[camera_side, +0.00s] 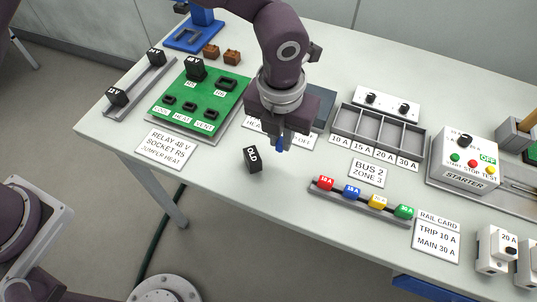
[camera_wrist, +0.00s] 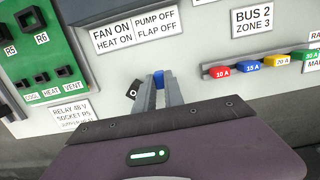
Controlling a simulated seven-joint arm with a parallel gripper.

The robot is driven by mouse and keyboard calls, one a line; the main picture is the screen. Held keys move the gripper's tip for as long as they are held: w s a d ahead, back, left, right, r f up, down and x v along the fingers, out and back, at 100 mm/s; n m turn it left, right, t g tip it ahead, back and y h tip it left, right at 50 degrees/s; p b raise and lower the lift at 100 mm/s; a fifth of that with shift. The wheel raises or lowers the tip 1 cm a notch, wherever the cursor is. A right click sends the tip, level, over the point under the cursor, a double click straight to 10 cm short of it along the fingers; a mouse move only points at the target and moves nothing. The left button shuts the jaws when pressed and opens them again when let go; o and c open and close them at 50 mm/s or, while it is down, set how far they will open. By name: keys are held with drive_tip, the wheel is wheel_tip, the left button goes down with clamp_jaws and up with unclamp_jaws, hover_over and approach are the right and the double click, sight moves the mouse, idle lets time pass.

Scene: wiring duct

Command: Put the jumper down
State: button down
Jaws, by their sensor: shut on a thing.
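My gripper (camera_side: 280,145) is shut on a small blue jumper (camera_wrist: 158,79), which shows between the fingertips in the wrist view. The fingers point down over the bare table front, right of the green board (camera_side: 160,122); their exact height is hard to tell. The board has three small dark sockets in a row, labelled COOL, HEAT and VENT, the middle one the HEAT socket (camera_side: 188,106). No blue piece shows on them. A card (camera_side: 167,148) reads relay 48 V, socket R5, jumper HEAT. A black 48 V relay (camera_side: 195,69) stands on the board at R5.
A black block marked OLD (camera_side: 252,159) lies close to my fingers on the left. A fuse strip (camera_side: 335,200) with coloured fuses is to the right. Behind are a compartment tray (camera_side: 378,130) and a starter box (camera_side: 466,162). Bare table lies around the OLD block.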

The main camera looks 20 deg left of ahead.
wheel_tip(320, 180, down, 5)
drive_tip(key=shift+f, duration=0.15)
drive_tip(key=c, duration=1.4)
unclamp_jaws()
drive_tip(key=shift+f, duration=0.1)
drive_tip(key=shift+c, duration=0.2)
